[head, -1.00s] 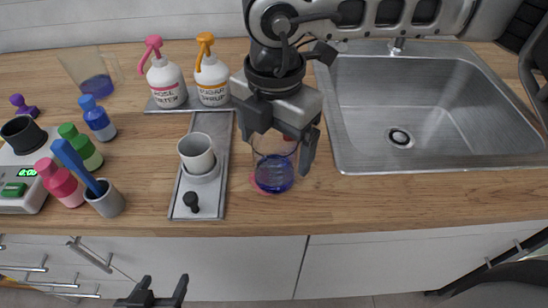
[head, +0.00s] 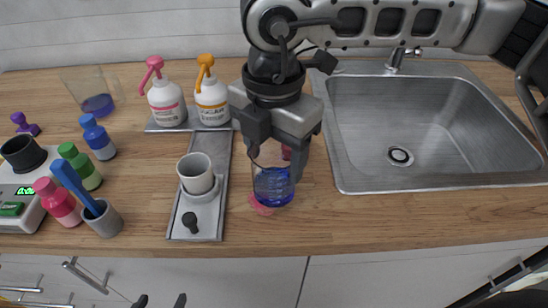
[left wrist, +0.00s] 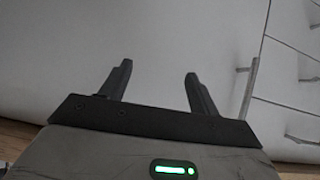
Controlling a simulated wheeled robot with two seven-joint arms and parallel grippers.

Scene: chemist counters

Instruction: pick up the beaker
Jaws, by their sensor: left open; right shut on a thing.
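The beaker (head: 272,187) is clear glass with blue liquid in its lower part. My right gripper (head: 274,165) comes down over it from above and is shut on it, hiding much of its upper part. The beaker looks upright; its base appears a little above the counter, over a pink spot (head: 262,205). My left gripper (head: 161,301) shows only its fingertips at the bottom edge of the head view. In the left wrist view, it (left wrist: 155,76) is open and empty before pale cabinet fronts.
A larger beaker (head: 80,82) with blue liquid stands at the back left. Left of my right gripper is a metal tray (head: 210,225) with a white cup (head: 196,172). Two pump bottles (head: 212,98), small coloured bottles (head: 98,137) and a scale (head: 25,205) stand further left. A sink (head: 425,130) is at right.

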